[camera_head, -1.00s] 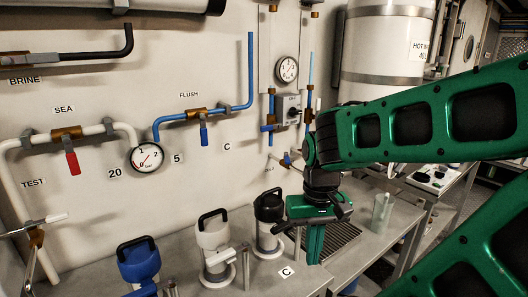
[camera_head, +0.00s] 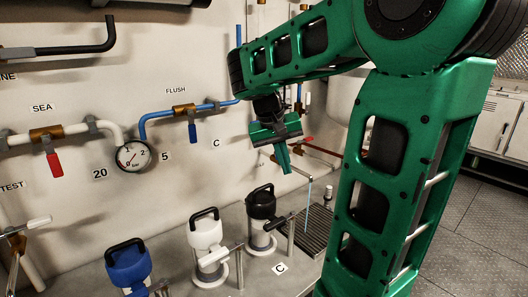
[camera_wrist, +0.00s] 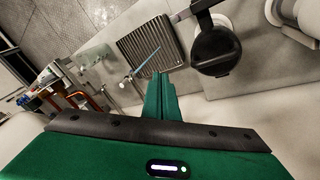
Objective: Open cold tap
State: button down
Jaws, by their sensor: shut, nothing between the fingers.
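My gripper (camera_head: 286,170) is shut and empty, its fingers pointing down in front of the wall beside the tap. The tap's pale spout (camera_head: 302,174) reaches out from behind the fingertips, and a thin light-blue streak (camera_head: 308,207), like running water, drops from its end towards the drain grille. In the wrist view my shut fingers (camera_wrist: 158,82) are close to the tap spout (camera_wrist: 130,74), and the blue streak (camera_wrist: 147,59) runs over the grille. I cannot tell whether the fingers touch the tap. Its handle is not clearly visible, and its wall label is partly hidden.
The drain grille (camera_head: 318,232) lies on the bench below. A black-lidded jug (camera_head: 262,210), a white jug (camera_head: 205,235) and a blue jug (camera_head: 128,265) stand to the left. A copper pipe (camera_head: 325,151) with a red handle is just right of my gripper. Blue flush piping crosses the wall.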

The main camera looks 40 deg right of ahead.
jog(key=w+r+m+h, duration=0.1)
jog(key=w+r+h, duration=0.15)
jog(key=w, duration=0.45)
jog(key=w+r+h, duration=0.1)
jog(key=w+r, duration=0.3)
jog(key=w, duration=0.2)
jog(key=x, duration=0.9)
jog(key=shift+w+a+f, duration=0.15)
jog(key=shift+f, duration=0.2)
jog(key=shift+a, duration=0.1)
